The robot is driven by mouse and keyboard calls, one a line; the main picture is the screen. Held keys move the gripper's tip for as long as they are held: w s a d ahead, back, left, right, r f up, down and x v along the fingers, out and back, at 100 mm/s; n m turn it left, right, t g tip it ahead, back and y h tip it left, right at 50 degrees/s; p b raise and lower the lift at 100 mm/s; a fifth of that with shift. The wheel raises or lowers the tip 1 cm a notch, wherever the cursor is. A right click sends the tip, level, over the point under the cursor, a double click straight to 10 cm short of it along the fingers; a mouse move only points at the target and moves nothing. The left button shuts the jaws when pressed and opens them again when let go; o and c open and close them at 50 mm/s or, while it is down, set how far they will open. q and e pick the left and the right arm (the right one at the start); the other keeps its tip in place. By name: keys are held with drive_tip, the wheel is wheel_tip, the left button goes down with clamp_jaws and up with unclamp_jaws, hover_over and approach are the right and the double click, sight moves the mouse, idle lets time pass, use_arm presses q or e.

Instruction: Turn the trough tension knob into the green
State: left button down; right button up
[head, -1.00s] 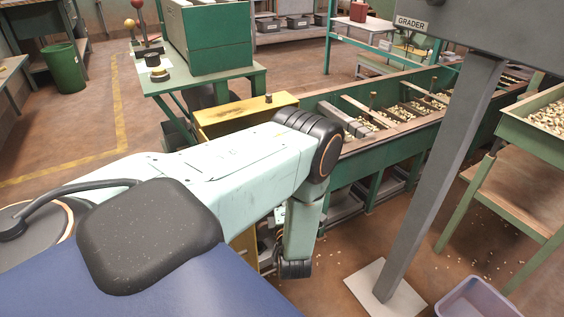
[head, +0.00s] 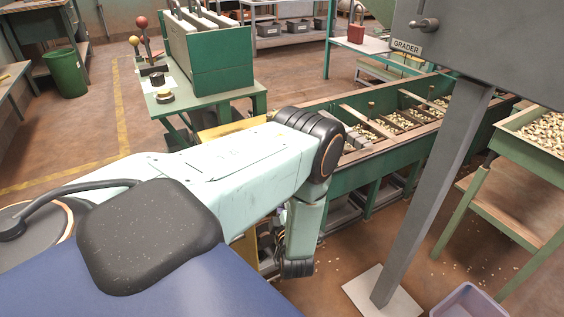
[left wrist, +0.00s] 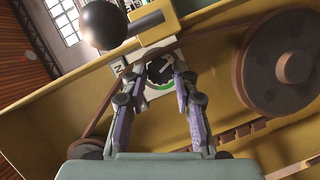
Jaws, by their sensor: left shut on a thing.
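My left gripper (left wrist: 161,70) has its two purple-grey fingers around the dark tension knob (left wrist: 164,68) in the left wrist view and is shut on it. The knob sits on a pale dial plate (left wrist: 131,102) fixed to a yellow housing (left wrist: 50,98). A green arc (left wrist: 158,86) shows at the dial's lower edge. A pale mark shows on the knob, but I cannot tell exactly where it points. In the head view my left arm hides most of the yellow housing (head: 228,125), and the gripper is out of sight. My right gripper is in neither view.
A brown pulley wheel (left wrist: 285,62) with a belt (left wrist: 215,33) is right of the knob, and a black ball (left wrist: 102,25) is at upper left. The green trough (head: 352,180) with nuts runs to the back right. A grey post (head: 432,190) stands in front of it.

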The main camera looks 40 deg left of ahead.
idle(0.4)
use_arm(q)
drive_tip(key=c, duration=1)
unclamp_jaws()
drive_tip(key=v, duration=1.2)
drive_tip(key=shift+r, duration=0.15)
drive_tip(key=shift+c, duration=0.4)
